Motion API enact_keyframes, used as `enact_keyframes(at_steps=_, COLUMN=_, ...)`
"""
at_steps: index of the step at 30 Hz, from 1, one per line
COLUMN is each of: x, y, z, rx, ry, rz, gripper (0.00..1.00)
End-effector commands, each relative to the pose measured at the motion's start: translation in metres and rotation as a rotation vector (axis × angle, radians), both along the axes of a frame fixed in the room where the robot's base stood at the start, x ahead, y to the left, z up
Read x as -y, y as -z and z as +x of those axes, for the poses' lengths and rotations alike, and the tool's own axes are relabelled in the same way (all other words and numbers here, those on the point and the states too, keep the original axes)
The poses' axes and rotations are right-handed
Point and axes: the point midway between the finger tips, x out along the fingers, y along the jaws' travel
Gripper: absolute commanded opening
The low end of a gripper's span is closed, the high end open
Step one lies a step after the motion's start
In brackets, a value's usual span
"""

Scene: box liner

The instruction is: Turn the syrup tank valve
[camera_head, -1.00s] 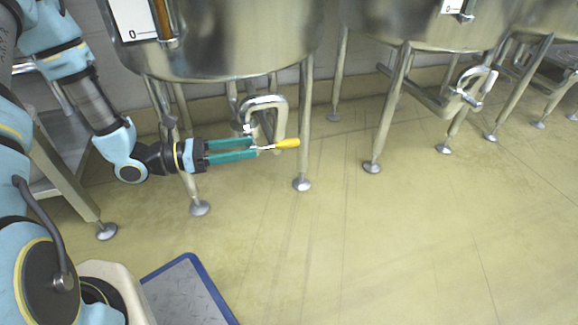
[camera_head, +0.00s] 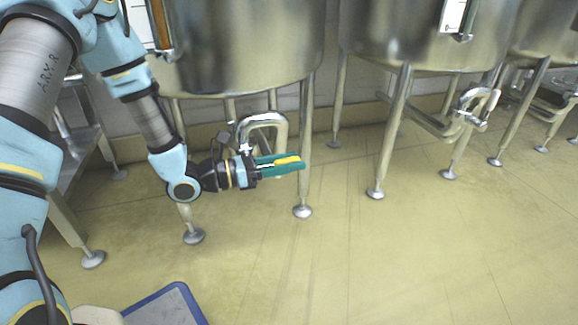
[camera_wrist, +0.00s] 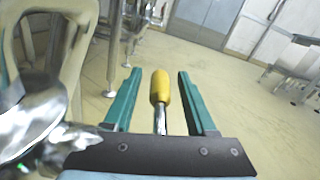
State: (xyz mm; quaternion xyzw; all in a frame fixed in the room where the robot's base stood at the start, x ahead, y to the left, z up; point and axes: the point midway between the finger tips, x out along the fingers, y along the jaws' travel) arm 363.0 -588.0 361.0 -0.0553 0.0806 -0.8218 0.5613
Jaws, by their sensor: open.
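The syrup tank (camera_head: 245,45) is a large steel vessel on legs. Its curved outlet pipe (camera_head: 268,120) hangs below it, behind my gripper. The valve handle (camera_head: 287,160) has a yellow grip on a thin metal stem; in the wrist view the yellow grip (camera_wrist: 160,86) points away between my fingers. My gripper (camera_head: 298,163) has green fingers, one on each side of the handle. In the wrist view my gripper (camera_wrist: 156,76) is open, with a gap on both sides of the yellow grip. The shiny valve body (camera_wrist: 35,125) shows at lower left.
Tank legs stand close by, one (camera_head: 305,150) just right of my fingertips. A second tank (camera_head: 425,35) with its own pipe stands to the right. A metal table (camera_head: 75,160) is at left. The floor (camera_head: 400,260) in front is clear.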

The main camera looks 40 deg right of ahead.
Motion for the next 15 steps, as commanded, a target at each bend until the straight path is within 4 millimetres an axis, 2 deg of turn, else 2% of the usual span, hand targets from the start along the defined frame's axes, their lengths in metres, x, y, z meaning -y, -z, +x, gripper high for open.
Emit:
enact_keyframes(at_steps=8, x=0.0015, y=-0.0004, z=-0.0004, rx=0.0, ry=-0.001, rz=0.0, gripper=0.57)
enact_keyframes(at_steps=15, x=0.0013, y=-0.0002, z=-0.0003, rx=0.0, ry=-0.001, rz=0.0, gripper=0.31)
